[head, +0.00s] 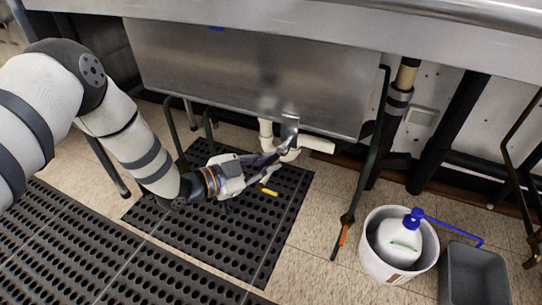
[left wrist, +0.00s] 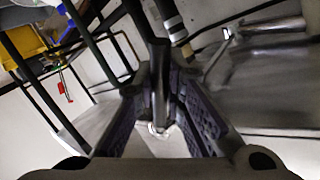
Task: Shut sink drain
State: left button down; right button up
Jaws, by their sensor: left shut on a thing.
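The steel sink basin (head: 250,75) hangs under the counter, with white drain pipes (head: 316,144) below it. My left gripper (head: 284,152) reaches in from the left to these pipes, under the basin. In the left wrist view its two padded fingers (left wrist: 162,120) are closed around a dark grey bar (left wrist: 160,75), which looks like the drain lever. A flat metal piece (head: 290,127) shows just above the fingertips in the head view. The fingers hide part of the lever and drain, so I cannot tell the valve's position. My right gripper is not in view.
A black perforated mat (head: 235,235) covers the floor below. A small yellow piece (head: 268,191) shows below the gripper. A white bucket (head: 372,262) holding a blue-topped jug (head: 400,240) stands at right beside a grey bin (head: 470,275). Dark upright pipes and legs stand right of the basin.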

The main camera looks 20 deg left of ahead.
pick_arm(q)
jog(key=a+r+m+g+y+p, duration=0.2)
jog(key=r+m+y+p, duration=0.3)
jog(key=p, duration=0.8)
jog(key=shift+a+r+m+y, duration=0.2)
jog(key=shift+a+m+y, duration=0.4)
jog(key=shift+m+y, duration=0.35)
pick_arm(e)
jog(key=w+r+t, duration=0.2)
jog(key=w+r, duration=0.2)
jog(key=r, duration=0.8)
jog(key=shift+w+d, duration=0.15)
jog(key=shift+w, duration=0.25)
pick_arm(q)
jog(key=shift+p, duration=0.3)
jog(key=c, duration=1.6)
grip_release()
jog(key=shift+c, duration=0.2)
jog(key=v, duration=1.2)
